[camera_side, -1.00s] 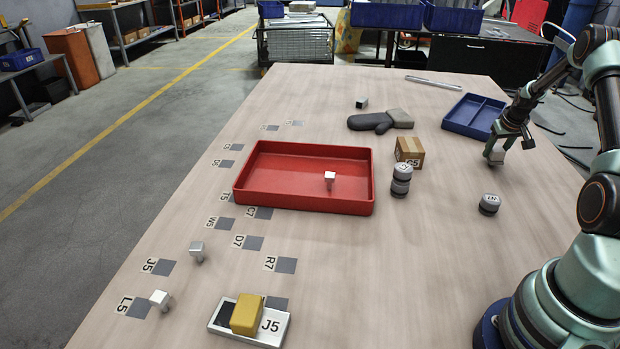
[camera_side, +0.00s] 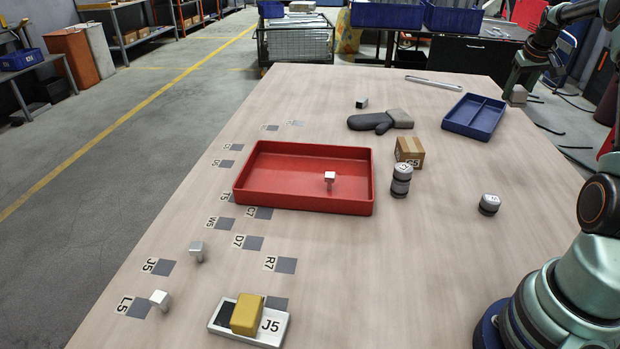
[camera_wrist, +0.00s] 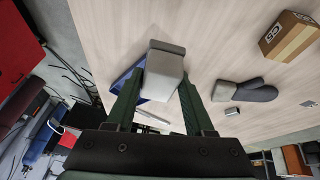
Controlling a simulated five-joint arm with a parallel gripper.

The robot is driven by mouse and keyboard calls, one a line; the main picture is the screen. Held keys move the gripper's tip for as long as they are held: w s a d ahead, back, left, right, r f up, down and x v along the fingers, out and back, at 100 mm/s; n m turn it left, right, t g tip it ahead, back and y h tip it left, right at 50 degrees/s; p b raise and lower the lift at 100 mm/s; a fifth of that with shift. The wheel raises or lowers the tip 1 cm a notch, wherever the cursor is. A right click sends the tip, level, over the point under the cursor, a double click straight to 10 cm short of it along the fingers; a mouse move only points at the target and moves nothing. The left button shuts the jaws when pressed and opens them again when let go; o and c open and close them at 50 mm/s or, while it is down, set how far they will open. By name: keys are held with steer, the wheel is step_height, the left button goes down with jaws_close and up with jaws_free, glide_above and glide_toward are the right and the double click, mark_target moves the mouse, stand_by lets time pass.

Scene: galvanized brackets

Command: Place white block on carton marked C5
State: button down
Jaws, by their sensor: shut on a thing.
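My gripper (camera_wrist: 160,84) is shut on a pale block, taken as the white block (camera_wrist: 163,66), in the wrist view. In the side view the block (camera_side: 518,95) hangs below my gripper (camera_side: 519,84) at the right, beyond the table's right edge in the picture. The carton marked C5 (camera_side: 410,151) is a brown box with a tape strip, standing on the table right of the red tray. The carton also shows in the wrist view (camera_wrist: 291,38) at the upper right, well apart from the block. Nothing is seen on its top.
A stack of grey, dark-banded round pieces (camera_side: 401,180) stands just in front of the carton, and a single one (camera_side: 489,204) further right. A grey mitt (camera_side: 380,121) lies behind it. A blue divided tray (camera_side: 474,116) and a red tray (camera_side: 304,178) flank it.

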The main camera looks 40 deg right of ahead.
steer(key=w+a+r+n+t, duration=0.1)
steer(key=w+a+r+n, duration=0.15)
steer(key=w+a, duration=0.75)
step_height(320, 180, up, 3)
steer(key=y, duration=0.2)
glide_above(409, 141)
steer(key=s+a, duration=0.1)
steer(key=shift+n+t, duration=0.25)
steer(key=shift+t, duration=0.05)
steer(key=f, duration=1.9)
steer(key=shift+s+f, duration=0.2)
steer(key=shift+c, duration=1.4)
jaws_free()
steer(key=shift+f, duration=0.1)
